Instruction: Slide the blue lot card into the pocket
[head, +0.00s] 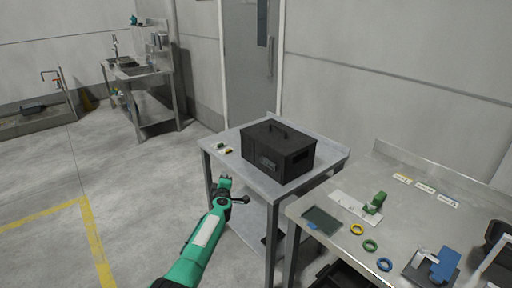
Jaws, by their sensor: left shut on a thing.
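My left gripper (226,181) is shut in front of the grey side table, with a small dark piece by its fingers; what it holds is too small to tell. A dark flat rectangle (322,219), perhaps the pocket, lies on the steel bench near its left edge. A small blue piece (312,226) shows at its front edge; I cannot tell whether it is the lot card. A larger blue piece (446,263) stands tilted by a grey holder at the bench's right. My right gripper is not in view.
A black box (277,152) stands on the side table (240,175), with small green and yellow items to its left. The steel bench (380,178) carries yellow, green and blue rings, a green tool (375,203) on a white strip, and labels. Open floor lies left.

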